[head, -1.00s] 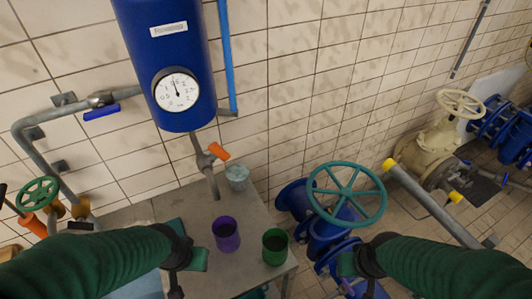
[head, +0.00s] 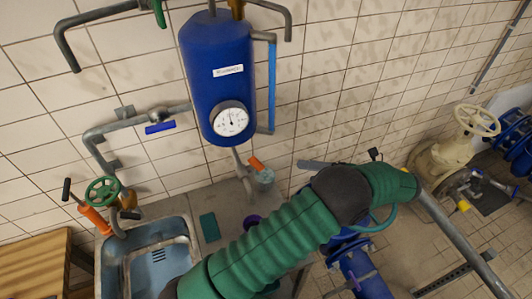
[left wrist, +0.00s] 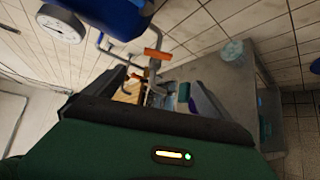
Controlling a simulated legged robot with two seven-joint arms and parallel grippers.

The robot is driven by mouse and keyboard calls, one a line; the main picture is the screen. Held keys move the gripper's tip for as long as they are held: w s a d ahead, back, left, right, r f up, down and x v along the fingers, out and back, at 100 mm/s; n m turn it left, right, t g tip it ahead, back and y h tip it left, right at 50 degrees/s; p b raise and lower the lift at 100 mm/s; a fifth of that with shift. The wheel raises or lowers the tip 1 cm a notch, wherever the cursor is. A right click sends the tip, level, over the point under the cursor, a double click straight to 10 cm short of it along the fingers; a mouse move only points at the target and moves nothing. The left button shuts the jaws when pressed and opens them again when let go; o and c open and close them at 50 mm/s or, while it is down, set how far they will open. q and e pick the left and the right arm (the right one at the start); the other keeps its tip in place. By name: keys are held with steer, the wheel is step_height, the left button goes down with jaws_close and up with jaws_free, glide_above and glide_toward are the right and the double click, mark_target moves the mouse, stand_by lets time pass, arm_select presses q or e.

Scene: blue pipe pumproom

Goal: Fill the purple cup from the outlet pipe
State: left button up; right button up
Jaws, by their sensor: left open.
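The purple cup (head: 252,221) stands on the grey table under the outlet pipe (head: 246,182); my left arm hides most of it. The outlet pipe has an orange handle (head: 257,163) and hangs below the blue tank. My left arm crosses in front of the table, with what appears to be my left gripper (head: 312,165) right of the outlet. In the left wrist view, my left gripper (left wrist: 160,86) is open, with the orange handle (left wrist: 157,54) beyond its fingers. A purplish patch by the right finger is unclear. My right gripper is not in view.
The blue tank (head: 215,75) carries a round gauge (head: 231,119). A glass (head: 264,178) stands behind the outlet, and a green pad (head: 209,227) lies left of the cup. A blue sink (head: 150,250) is further left. Blue pipework (head: 362,272) stands right of the table.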

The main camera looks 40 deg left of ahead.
mark_target(261, 164)
arm_select(q)
steer(key=p+x, duration=0.2)
steer(key=x, duration=0.3)
steer(key=p+x, duration=0.2)
steer(key=x, duration=0.4)
steer(key=p+x, duration=0.3)
steer(key=x, duration=0.2)
steer(key=shift+a+r, duration=0.3)
steer(key=shift+a, duration=0.1)
steer(key=shift+s+a+f, duration=0.15)
steer(key=shift+a+f, duration=0.1)
steer(key=shift+a, duration=0.05)
steer(key=shift+d, duration=0.1)
steer(key=shift+f, duration=0.1)
steer(key=shift+c, duration=0.4)
